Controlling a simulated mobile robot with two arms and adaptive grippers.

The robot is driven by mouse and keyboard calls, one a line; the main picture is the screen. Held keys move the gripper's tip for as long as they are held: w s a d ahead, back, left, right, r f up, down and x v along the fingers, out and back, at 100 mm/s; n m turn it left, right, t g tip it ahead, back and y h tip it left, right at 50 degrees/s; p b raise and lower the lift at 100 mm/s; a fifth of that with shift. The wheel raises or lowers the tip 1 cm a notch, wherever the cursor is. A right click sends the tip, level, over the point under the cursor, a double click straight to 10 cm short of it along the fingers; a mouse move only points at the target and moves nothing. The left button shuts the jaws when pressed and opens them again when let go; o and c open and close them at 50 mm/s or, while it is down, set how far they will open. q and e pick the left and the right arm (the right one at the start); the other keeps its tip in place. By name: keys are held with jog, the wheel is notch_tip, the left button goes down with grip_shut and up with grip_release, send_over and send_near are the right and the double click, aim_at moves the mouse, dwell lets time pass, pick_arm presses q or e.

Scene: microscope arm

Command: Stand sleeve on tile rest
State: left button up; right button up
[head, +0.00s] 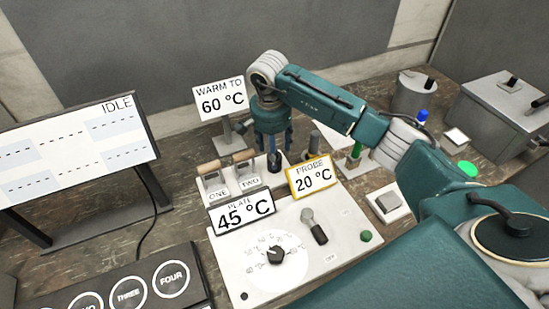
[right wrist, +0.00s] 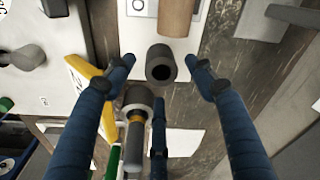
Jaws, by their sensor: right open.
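A dark grey hollow sleeve (right wrist: 160,63) stands with its open end up, between the fingertips of my right gripper (right wrist: 165,70) in the right wrist view. The fingers are spread, with gaps on both sides of it. In the head view my right gripper (head: 273,142) points down behind the plate and probe signs, and its fingers partly hide the sleeve (head: 274,161). A grey pad on a white base (head: 387,203) is nearer; which one is the tile rest is unclear. My left gripper is out of view.
A grey-topped post (right wrist: 138,99) stands close to the fingers. The yellow-framed probe sign (head: 313,177), levers (head: 243,160) and green-stemmed tool (head: 355,152) crowd the area. A lidded metal box (head: 508,105) and a grey pot (head: 414,96) stand at back right.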

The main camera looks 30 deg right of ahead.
notch_tip(320, 180, up, 9)
jog(key=b, duration=0.2)
jog(key=shift+s+a+f+b, duration=0.15)
jog(key=shift+s+a+b, duration=0.1)
jog(key=shift+a+b, duration=0.15)
